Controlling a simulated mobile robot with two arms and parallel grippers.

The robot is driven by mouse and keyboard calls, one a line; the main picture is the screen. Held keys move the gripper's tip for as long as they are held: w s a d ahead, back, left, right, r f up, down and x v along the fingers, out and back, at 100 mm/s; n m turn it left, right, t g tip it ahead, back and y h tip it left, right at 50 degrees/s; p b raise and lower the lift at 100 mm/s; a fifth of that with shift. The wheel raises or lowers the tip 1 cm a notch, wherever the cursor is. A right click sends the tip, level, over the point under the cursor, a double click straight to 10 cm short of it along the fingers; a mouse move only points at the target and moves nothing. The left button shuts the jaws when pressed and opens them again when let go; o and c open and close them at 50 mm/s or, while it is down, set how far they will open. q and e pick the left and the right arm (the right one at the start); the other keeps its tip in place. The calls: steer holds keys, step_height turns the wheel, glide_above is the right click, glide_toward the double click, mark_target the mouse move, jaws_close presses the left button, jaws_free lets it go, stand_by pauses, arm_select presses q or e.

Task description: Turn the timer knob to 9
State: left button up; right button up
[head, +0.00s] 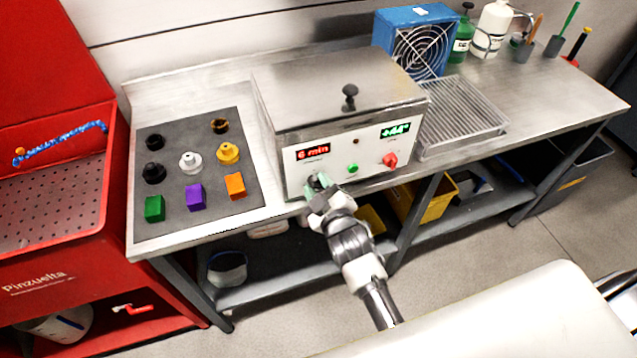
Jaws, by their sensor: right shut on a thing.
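The steel heated bath (335,135) stands on the bench with its lid on. Its red timer display (313,153) reads "6 min". My right gripper (318,184) is at the front panel, below that display, shut on the timer knob. The gripper covers the knob, so its pointer cannot be seen. A green display (395,130) at the right of the panel reads about +44°. A red knob (390,160) sits below it. A green button (352,168) lies between the red knob and my gripper. My left gripper is not in view.
A grey mat (180,140) with coloured blocks and round caps lies left of the bath. A wire rack (465,115), a blue fan box (412,35) and bottles stand to the right. A red cabinet (45,50) is at far left. The bench's front edge is below my gripper.

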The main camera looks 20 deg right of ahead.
steer(key=m+p, duration=0.1)
steer(key=m, duration=0.3)
steer(key=shift+m, duration=0.3)
steer(key=m, duration=0.5)
steer(key=shift+f+t+y, duration=0.15)
steer(key=shift+t+y, duration=0.15)
steer(key=o, duration=0.9)
steer(key=shift+s+d+b, duration=0.2)
steer(key=shift+s+b, duration=0.1)
steer(key=shift+s, duration=1.5)
steer(key=shift+s+d+b, duration=0.15)
steer(key=shift+s+b, duration=0.1)
steer(key=shift+s, duration=1.55)
steer(key=shift+s+d+b, duration=0.2)
steer(key=shift+s+b, duration=0.1)
steer(key=shift+s, duration=1.5)
